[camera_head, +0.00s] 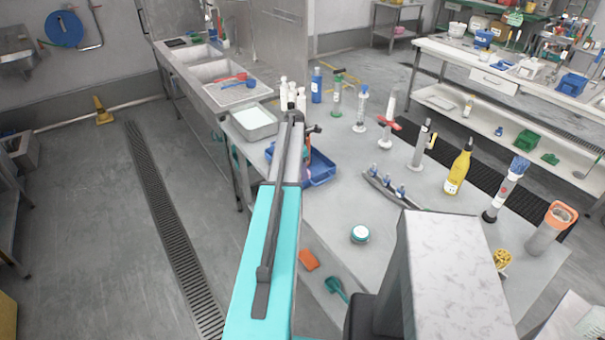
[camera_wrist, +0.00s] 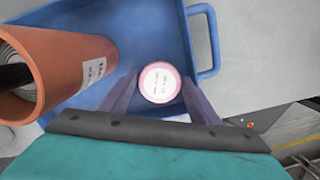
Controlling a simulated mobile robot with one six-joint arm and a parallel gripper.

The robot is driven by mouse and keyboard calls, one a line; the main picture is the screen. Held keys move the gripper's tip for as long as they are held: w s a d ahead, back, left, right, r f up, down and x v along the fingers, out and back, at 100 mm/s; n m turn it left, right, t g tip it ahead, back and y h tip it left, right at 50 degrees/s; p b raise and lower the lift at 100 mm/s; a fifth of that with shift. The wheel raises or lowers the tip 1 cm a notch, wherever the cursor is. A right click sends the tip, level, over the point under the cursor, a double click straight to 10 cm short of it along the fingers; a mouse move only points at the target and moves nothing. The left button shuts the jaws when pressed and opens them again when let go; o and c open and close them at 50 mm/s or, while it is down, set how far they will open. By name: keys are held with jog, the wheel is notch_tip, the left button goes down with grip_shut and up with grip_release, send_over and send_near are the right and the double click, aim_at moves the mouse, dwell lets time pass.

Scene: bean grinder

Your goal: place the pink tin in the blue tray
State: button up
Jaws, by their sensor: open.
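The pink tin (camera_wrist: 160,83) shows in the wrist view as a round pink rim with a white printed label facing the camera. It lies within the outline of the blue tray (camera_wrist: 206,25), near the tray's side by my gripper. My gripper (camera_wrist: 159,92) is open, with one finger on each side of the tin; I cannot tell whether they touch it. In the head view, the blue tray (camera_head: 322,172) stands on the table, partly hidden by my arm. The tin and the fingers are hidden there.
A large orange cylinder (camera_wrist: 70,62) with a label and a dark opening rises close at the left over the tray. A grey basin (camera_head: 254,124) stands left of the tray. Bottles, a blue-topped rack (camera_head: 390,188) and a round white-topped container (camera_head: 360,234) stand to the right.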

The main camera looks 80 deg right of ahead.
notch_tip(320, 180, up, 12)
jog(key=w+b, duration=0.1)
jog(key=b, duration=0.3)
jog(key=shift+w+a+f, duration=0.15)
jog(key=shift+a, duration=0.15)
dwell(0.8)
